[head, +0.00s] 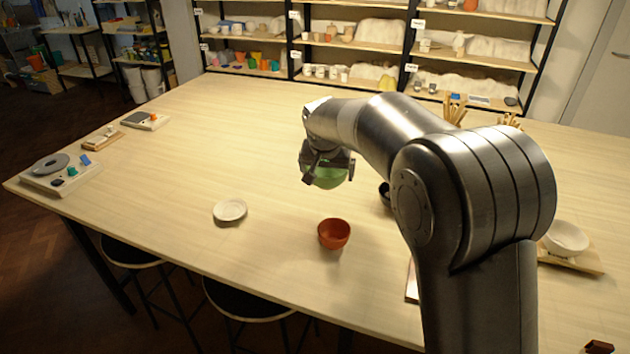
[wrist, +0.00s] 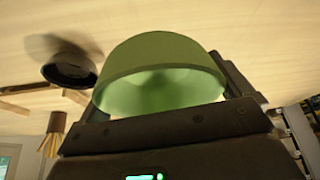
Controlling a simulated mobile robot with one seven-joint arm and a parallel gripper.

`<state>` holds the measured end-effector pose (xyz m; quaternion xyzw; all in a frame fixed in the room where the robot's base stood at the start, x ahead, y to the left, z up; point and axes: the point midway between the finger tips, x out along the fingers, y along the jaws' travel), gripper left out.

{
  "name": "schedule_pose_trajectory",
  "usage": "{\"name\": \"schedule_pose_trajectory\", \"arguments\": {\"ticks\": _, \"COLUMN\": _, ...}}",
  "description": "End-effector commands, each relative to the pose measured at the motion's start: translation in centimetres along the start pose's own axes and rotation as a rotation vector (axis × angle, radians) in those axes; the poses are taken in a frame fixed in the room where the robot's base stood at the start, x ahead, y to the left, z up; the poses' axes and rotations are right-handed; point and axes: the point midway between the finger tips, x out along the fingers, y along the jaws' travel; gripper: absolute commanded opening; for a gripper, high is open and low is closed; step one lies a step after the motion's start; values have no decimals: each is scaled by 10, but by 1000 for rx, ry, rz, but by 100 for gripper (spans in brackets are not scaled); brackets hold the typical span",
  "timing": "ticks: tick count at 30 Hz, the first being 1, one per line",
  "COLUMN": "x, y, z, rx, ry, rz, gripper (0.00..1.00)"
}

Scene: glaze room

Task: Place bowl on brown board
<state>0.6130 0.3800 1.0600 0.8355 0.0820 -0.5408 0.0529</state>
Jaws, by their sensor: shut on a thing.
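My gripper (head: 328,160) is shut on a green bowl (head: 325,178) and holds it above the middle of the table. In the wrist view the green bowl (wrist: 160,65) fills the space between the fingers. A brown wooden board (head: 590,262) lies at the table's right, with a white bowl (head: 567,238) on it. The edge of another board (head: 411,284) shows beside my arm, which hides most of it. I cannot tell which board the task means.
A red-brown bowl (head: 334,233) and a small white dish (head: 230,210) stand on the near table. A dark bowl (head: 385,194) is partly behind my arm; it also shows in the wrist view (wrist: 69,68). Brushes (head: 454,111) stand behind. The table's left middle is clear.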

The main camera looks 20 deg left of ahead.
Motion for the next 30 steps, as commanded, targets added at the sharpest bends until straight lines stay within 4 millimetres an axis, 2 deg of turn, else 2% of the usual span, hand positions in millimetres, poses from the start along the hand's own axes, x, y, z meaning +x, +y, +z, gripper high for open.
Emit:
{"name": "schedule_pose_trajectory", "arguments": {"ticks": 8, "x": -7, "y": 13, "z": -2, "rx": 1, "ry": 0, "rz": 1, "gripper": 66}}
{"name": "schedule_pose_trajectory", "arguments": {"ticks": 11, "x": -10, "y": 29, "z": -2, "rx": 10, "ry": 1, "rz": 7, "gripper": 66}}
{"name": "schedule_pose_trajectory", "arguments": {"ticks": 14, "x": -17, "y": 63, "z": -1, "rx": 27, "ry": 0, "rz": 20, "gripper": 66}}
{"name": "schedule_pose_trajectory", "arguments": {"ticks": 20, "x": -41, "y": 164, "z": 17, "rx": 75, "ry": -2, "rz": 54, "gripper": 66}}
{"name": "schedule_pose_trajectory", "arguments": {"ticks": 24, "x": -60, "y": 233, "z": 43, "rx": 114, "ry": -6, "rz": 76, "gripper": 66}}
{"name": "schedule_pose_trajectory", "arguments": {"ticks": 26, "x": -67, "y": 262, "z": 58, "rx": 132, "ry": -7, "rz": 85, "gripper": 66}}
{"name": "schedule_pose_trajectory", "arguments": {"ticks": 30, "x": -86, "y": 320, "z": 98, "rx": 175, "ry": -8, "rz": 102, "gripper": 66}}
